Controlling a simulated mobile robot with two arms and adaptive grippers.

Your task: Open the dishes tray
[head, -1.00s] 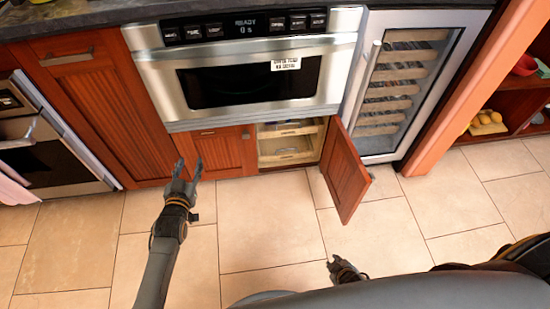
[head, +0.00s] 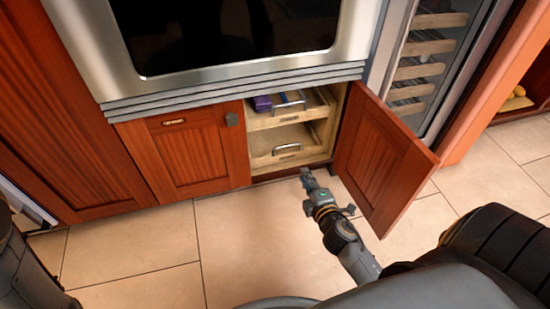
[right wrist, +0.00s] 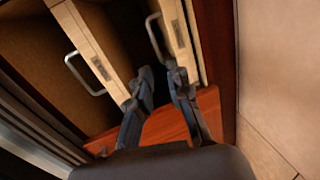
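Two light wooden pull-out trays sit inside the open cabinet, one above the other. The upper tray (head: 270,122) has a metal handle (head: 290,105) and holds purple and blue items. The lower tray (head: 268,161) has a metal handle (head: 287,150); both tray labels are too small to read. My right gripper (head: 305,172) is low in front of the lower tray. In the right wrist view its fingers (right wrist: 160,76) are apart with nothing between them, and the lower handle (right wrist: 153,38) lies just beyond their tips. My left arm shows at the left edge, its gripper out of frame.
The right cabinet door (head: 382,160) stands open beside my right arm. The left door (head: 190,155) is shut. The microwave drawer (head: 235,50) is above, and a wine cooler (head: 425,65) stands to the right. The tiled floor (head: 235,235) in front is clear.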

